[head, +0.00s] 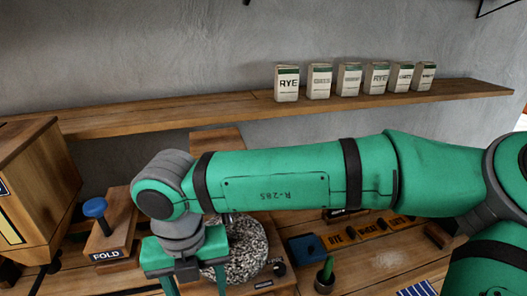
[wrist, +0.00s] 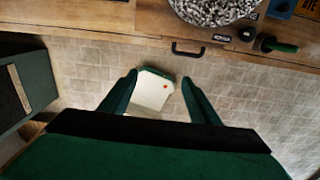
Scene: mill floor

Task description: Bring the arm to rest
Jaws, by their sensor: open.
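My arm, green with black bands, stretches across the head view from the right. It bends down at a grey wrist joint. My gripper (head: 193,284) points down at the lower left, with its fingers spread; the fingertips are cut off by the picture's bottom edge. In the wrist view my gripper (wrist: 158,84) shows two green fingers wide apart with nothing held between them.
The workbench (wrist: 110,18) carries a bowl of speckled grain (head: 249,250), partly behind my gripper. A FOLD block with a blue knob (head: 95,207) and a wooden cabinet (head: 40,190) stand left. A shelf (head: 170,115) behind holds several labelled bags (head: 287,84). Floor in front is mostly clear.

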